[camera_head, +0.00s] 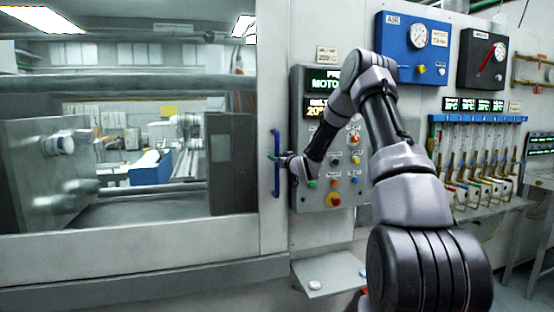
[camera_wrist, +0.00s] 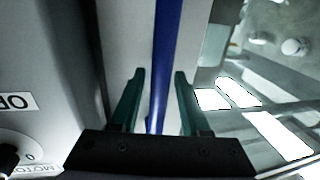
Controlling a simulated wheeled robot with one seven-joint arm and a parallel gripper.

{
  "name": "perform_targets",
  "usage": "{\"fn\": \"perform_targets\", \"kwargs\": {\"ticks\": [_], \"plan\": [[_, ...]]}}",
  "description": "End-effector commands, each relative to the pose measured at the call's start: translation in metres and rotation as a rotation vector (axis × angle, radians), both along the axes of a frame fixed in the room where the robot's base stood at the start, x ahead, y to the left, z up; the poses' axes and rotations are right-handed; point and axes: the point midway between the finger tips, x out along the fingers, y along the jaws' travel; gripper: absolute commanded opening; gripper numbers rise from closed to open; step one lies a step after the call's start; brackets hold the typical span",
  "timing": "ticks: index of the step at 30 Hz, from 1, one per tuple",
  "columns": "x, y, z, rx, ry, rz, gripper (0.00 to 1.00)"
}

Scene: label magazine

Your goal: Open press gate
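The press gate (camera_head: 245,228) is a pale grey panel with a large window at the left of the head view. Its upright blue handle (camera_head: 276,180) is on the gate's right edge. My gripper (camera_head: 282,158) reaches the handle from the right, about halfway up. In the wrist view the blue handle (camera_wrist: 166,35) runs between the two green fingers of my gripper (camera_wrist: 159,73). The fingers are apart, with a gap showing on each side of the bar. The lower part of the handle is hidden behind the gripper's body in the wrist view.
A control panel (camera_head: 340,190) with displays, buttons and a red knob stands right of the handle, close behind my arm. A small shelf (camera_head: 325,272) juts out below it. Gauge boxes (camera_head: 412,48) and a row of flow tubes (camera_head: 480,150) are farther right.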

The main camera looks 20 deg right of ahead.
Motion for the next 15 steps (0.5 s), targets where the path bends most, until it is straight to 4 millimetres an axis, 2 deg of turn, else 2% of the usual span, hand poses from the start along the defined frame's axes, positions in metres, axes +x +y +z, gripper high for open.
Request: {"fn": "perform_targets", "kwargs": {"ticks": [1, 3, 15], "plan": [[-0.0001, 0.0, 0.0001, 0.0, 0.0, 0.0, 0.23], [-0.0001, 0.0, 0.0001, 0.0, 0.0, 0.0, 0.0], [-0.0002, 0.0, 0.0002, 0.0, 0.0, 0.0, 0.0]]}}
